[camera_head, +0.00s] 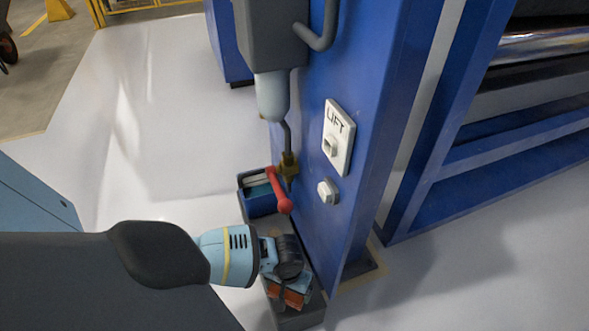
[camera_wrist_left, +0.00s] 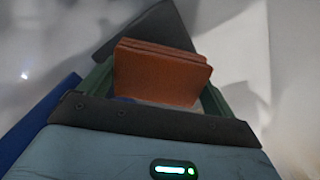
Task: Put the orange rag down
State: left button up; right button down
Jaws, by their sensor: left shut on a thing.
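My left gripper (camera_head: 287,296) reaches in from the left in the head view, low beside the blue machine column. It is shut on the orange rag (camera_wrist_left: 160,72), a folded flat pad that fills the space between the fingers in the left wrist view. A bit of the rag (camera_head: 291,298) also shows in the head view under the gripper. A dark grey block or ledge (camera_head: 298,319) lies below the rag; whether they touch I cannot tell. My right gripper is out of view.
A blue column (camera_head: 335,65) with a LIFT plate (camera_head: 338,138) and a white knob (camera_head: 327,191) stands close to the right of the gripper. A red-handled valve lever (camera_head: 278,190) and a blue bin (camera_head: 258,200) are just beyond it. The pale floor (camera_head: 150,130) at left is clear.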

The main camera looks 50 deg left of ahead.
pick_arm(q)
jog(key=shift+w+a+f, duration=0.15)
jog(key=shift+w+a, duration=0.05)
jog(key=shift+w, duration=0.2)
jog(key=shift+w+a, duration=0.1)
jog(key=shift+w, duration=0.1)
jog(key=shift+w+a+b, duration=0.1)
jog(key=shift+w+b, duration=0.2)
jog(key=f+b, duration=0.3)
jog(key=shift+w+a+f, duration=0.15)
jog(key=shift+w+f, duration=0.05)
jog(key=shift+f, duration=0.1)
jog(key=shift+r, duration=0.1)
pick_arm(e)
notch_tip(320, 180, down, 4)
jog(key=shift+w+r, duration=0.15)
pick_arm(q)
jog(key=shift+f, duration=0.2)
jog(key=o, duration=0.6)
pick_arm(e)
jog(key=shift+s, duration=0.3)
